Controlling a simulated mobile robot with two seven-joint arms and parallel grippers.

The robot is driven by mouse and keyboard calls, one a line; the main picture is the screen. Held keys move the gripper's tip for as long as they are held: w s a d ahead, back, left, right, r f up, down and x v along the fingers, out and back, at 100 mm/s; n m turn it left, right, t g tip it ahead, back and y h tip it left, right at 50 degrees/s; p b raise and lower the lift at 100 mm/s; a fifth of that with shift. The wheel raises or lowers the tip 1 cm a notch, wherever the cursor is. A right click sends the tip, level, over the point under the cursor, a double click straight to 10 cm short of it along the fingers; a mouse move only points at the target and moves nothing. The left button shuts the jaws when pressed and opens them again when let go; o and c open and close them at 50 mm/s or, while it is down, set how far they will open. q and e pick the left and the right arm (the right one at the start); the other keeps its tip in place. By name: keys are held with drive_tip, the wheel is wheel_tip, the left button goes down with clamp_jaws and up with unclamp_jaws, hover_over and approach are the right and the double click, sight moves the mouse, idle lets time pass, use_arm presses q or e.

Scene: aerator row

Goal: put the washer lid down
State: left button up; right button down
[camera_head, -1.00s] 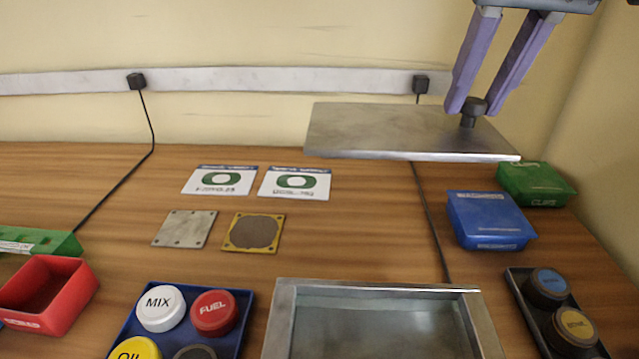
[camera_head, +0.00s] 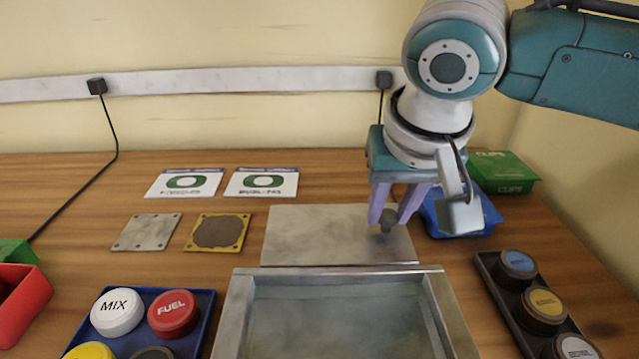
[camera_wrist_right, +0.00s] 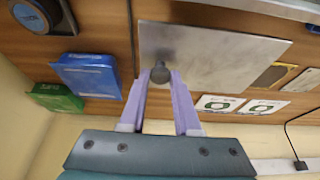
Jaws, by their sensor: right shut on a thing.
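The washer lid (camera_head: 325,235) is a flat grey metal plate with a dark knob (camera_head: 388,218) near its right side. It lies level at or close to the wooden table, just behind the open-topped metal washer basin (camera_head: 340,320). Whether it touches the table I cannot tell. My right gripper (camera_head: 387,222) is shut on the knob, its purple fingers pointing down. In the right wrist view the fingers (camera_wrist_right: 160,80) close around the knob, and the plate (camera_wrist_right: 215,55) extends to the right. My left gripper is not in view.
A blue box (camera_head: 465,215) and a green box (camera_head: 505,172) stand to the right of the lid. A tray of dark knobs (camera_head: 540,305) is at the right, a blue tray of coloured caps (camera_head: 205,325) at the left. Two cards and two square plates lie left of the lid.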

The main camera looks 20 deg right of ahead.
sight(387, 234)
wheel_tip(387, 234, down, 4)
drive_tip(key=shift+f+b, duration=0.15)
drive_tip(key=shift+b, duration=0.25)
drive_tip(key=c, duration=0.6)
unclamp_jaws()
drive_tip(key=shift+s+r, duration=0.1)
drive_tip(key=shift+r, duration=0.25)
drive_tip(key=p+v, duration=0.3)
drive_tip(key=v, duration=0.8)
drive_tip(key=shift+s+r, duration=0.15)
drive_tip(key=shift+s, duration=0.05)
